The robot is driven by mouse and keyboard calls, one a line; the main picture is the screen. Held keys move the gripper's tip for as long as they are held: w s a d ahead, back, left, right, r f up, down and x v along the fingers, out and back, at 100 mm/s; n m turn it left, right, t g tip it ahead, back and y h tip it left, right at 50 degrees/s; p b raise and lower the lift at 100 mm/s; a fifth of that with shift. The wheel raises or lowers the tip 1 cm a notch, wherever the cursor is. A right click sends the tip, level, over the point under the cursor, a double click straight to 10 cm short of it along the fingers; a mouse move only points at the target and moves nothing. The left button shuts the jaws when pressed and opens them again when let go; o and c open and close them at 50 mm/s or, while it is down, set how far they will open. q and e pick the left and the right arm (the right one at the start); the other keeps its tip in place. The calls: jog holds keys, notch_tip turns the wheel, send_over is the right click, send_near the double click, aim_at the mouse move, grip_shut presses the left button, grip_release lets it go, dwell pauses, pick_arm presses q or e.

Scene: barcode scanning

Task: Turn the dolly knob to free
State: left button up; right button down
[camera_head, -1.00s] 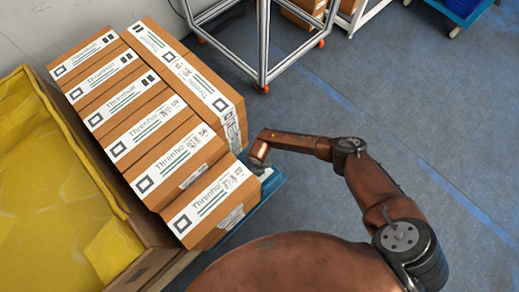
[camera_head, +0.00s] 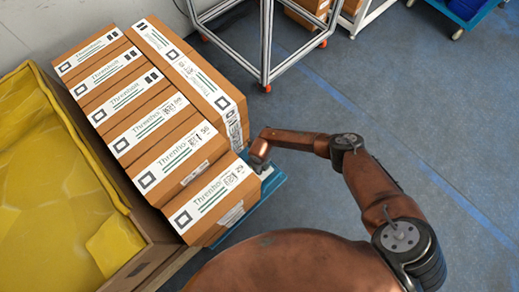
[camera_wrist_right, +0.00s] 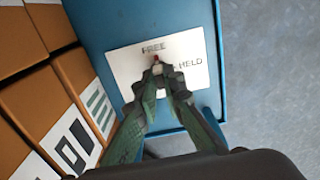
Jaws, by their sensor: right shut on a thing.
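The blue dolly (camera_head: 268,182) shows beside the boxes in the head view. In the right wrist view its blue face (camera_wrist_right: 95,25) bears a white label plate (camera_wrist_right: 125,72) with the words FREE, above, and HELD, to the right. A small knob (camera_wrist_right: 156,58) with a red tip sits on the plate, its tip toward FREE. My right gripper (camera_wrist_right: 158,72) is shut on the knob, its fingers hiding most of it. In the head view my right gripper (camera_head: 262,166) is small beside the nearest box. My left gripper is out of view.
Several brown labelled boxes (camera_head: 165,125) stand in rows on the dolly, close to my right gripper. A yellow-lined bin (camera_head: 60,190) lies at the left. Blue-grey floor (camera_head: 430,130) is free at the right.

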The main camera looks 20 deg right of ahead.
dwell(0.3)
jog(key=c, duration=2)
grip_release()
jog(key=shift+c, duration=0.2)
jog(key=shift+r, duration=0.1)
notch_tip(320, 180, up, 12)
